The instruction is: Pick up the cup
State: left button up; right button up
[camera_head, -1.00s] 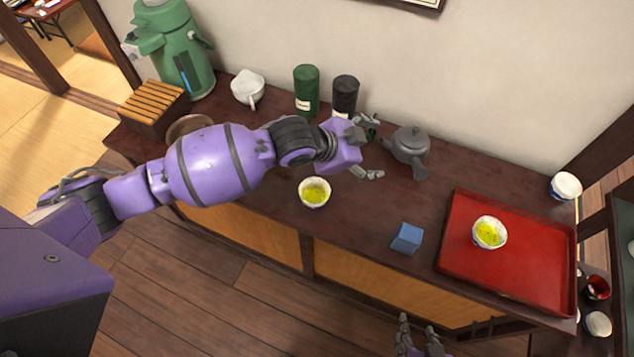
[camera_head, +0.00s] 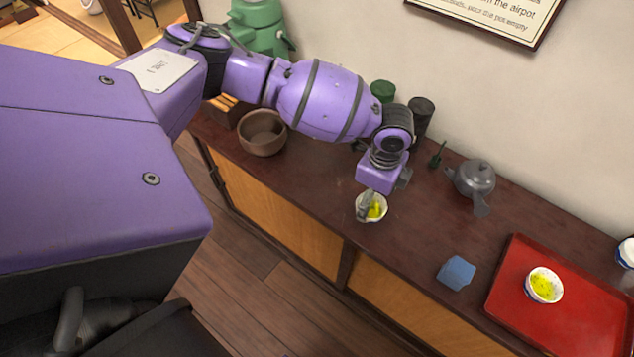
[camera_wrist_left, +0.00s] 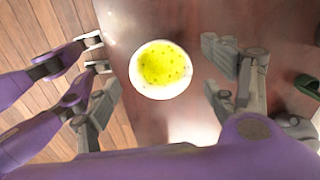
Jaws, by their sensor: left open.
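A white cup (camera_head: 371,207) of yellow-green tea stands on the dark wooden counter, near its front edge. My left gripper (camera_head: 382,200) is open, pointing down over this cup, with one finger in front of part of it in the head view. In the left wrist view the same cup (camera_wrist_left: 160,70) lies between the spread fingers, with gaps on both sides. Contact with the cup does not show. A second white cup (camera_head: 543,286) with similar tea stands on the red tray (camera_head: 515,262). My right gripper is not in view.
A blue block (camera_head: 456,273) lies between the near cup and the tray. A grey teapot (camera_head: 474,178) stands behind. A brown bowl (camera_head: 262,135), dark canister (camera_head: 420,118), green canister (camera_head: 383,91) and green airpot (camera_head: 258,25) stand left and back.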

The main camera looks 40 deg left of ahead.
aim_at(369, 213)
pick_arm(q)
notch_tip(369, 213, down, 4)
jog(key=shift+s+d+r, duration=0.1)
jog(key=shift+d+r, duration=0.05)
jog(key=shift+r, duration=0.05)
jog(key=shift+c, duration=0.2)
jog(key=shift+c, duration=1.4)
jog(key=shift+r, duration=0.1)
jog(key=c, duration=1)
jog(key=shift+r, duration=0.15)
